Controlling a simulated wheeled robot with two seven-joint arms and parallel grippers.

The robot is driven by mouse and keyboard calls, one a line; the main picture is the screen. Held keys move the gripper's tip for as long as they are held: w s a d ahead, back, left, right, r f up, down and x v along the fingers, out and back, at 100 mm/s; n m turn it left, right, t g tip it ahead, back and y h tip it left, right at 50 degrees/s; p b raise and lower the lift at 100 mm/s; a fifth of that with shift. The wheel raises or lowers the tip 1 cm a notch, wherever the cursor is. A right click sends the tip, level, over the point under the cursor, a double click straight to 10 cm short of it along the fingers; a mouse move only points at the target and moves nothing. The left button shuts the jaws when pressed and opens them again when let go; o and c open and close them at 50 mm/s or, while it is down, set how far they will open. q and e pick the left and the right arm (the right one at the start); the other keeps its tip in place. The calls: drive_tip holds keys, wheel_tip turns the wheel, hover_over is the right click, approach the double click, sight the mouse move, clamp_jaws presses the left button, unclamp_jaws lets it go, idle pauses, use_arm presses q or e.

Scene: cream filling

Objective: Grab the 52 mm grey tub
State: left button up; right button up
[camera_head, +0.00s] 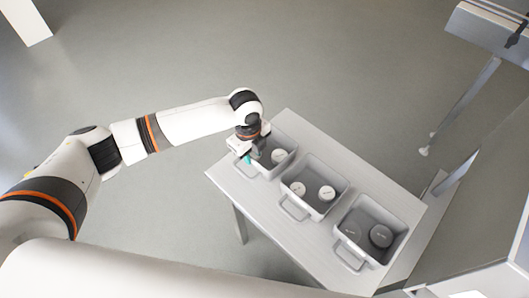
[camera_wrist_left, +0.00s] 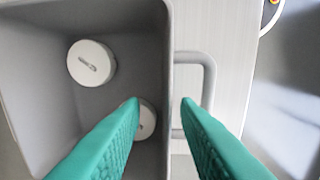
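My left gripper (camera_wrist_left: 160,112) has green fingers spread apart with nothing between them. In the head view my left gripper (camera_head: 249,158) is at the left grey bin (camera_head: 291,165). In the wrist view the bin's rim (camera_wrist_left: 168,60) passes between the fingers' directions. Two pale round-lidded tubs are in that bin: one (camera_wrist_left: 91,63) is clear of the fingers, and the other (camera_wrist_left: 147,120) is partly hidden by a finger. The right bin (camera_head: 402,226) holds a dark grey tub (camera_head: 381,236) and a lighter grey tub (camera_head: 351,232). I cannot read the sizes. My right gripper is not in view.
The middle bin (camera_head: 322,161) holds two pale-lidded tubs (camera_head: 298,188) and (camera_head: 326,193). All three bins stand in a row on a light table (camera_head: 230,182) and have handles on the near side. Open floor lies beyond the table.

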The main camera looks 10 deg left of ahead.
sight(253, 168)
use_arm(q)
drive_tip(key=f, duration=0.4)
drive_tip(key=shift+s+f+p, duration=0.2)
drive_tip(key=shift+p, duration=0.1)
drive_tip(key=shift+c, duration=0.6)
clamp_jaws()
drive_tip(key=shift+r, duration=0.1)
